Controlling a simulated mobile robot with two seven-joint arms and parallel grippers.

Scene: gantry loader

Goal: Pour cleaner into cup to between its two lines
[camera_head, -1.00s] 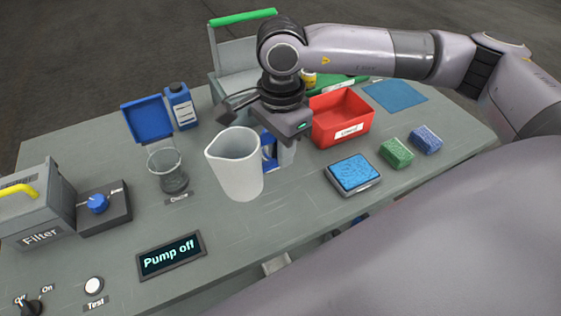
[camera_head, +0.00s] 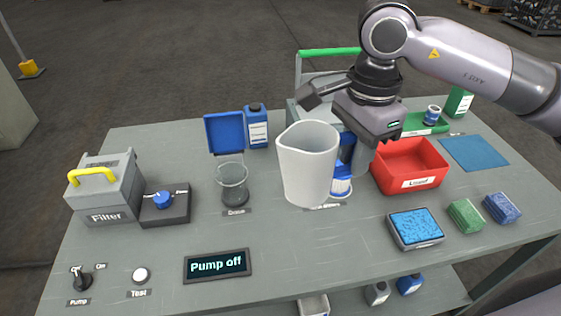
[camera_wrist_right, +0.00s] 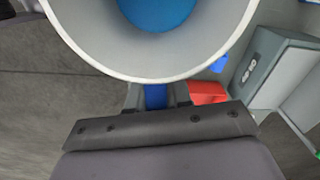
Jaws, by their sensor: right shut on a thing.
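A large white jug (camera_head: 307,165) with a pouring lip is upright, held in my right gripper (camera_head: 352,145) by its blue handle. In the right wrist view, blue liquid shows inside the jug (camera_wrist_right: 155,72), and the gripper (camera_wrist_right: 156,97) is shut on the blue handle below the rim. A clear glass cup (camera_head: 232,186) stands on the table left of the jug, apart from it. Its lines are too small to make out, and I see no blue liquid in it. A blue bottle (camera_head: 257,132) with a white label stands behind the cup. My left gripper is not in view.
A blue open-lidded thing (camera_head: 224,134) stands behind the cup. The red bin (camera_head: 410,160), blue-topped tray (camera_head: 415,228) and sponges (camera_head: 466,215) are at right. The filter box (camera_head: 104,190), blue knob (camera_head: 162,200) and "Pump off" display (camera_head: 216,265) are at left and front.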

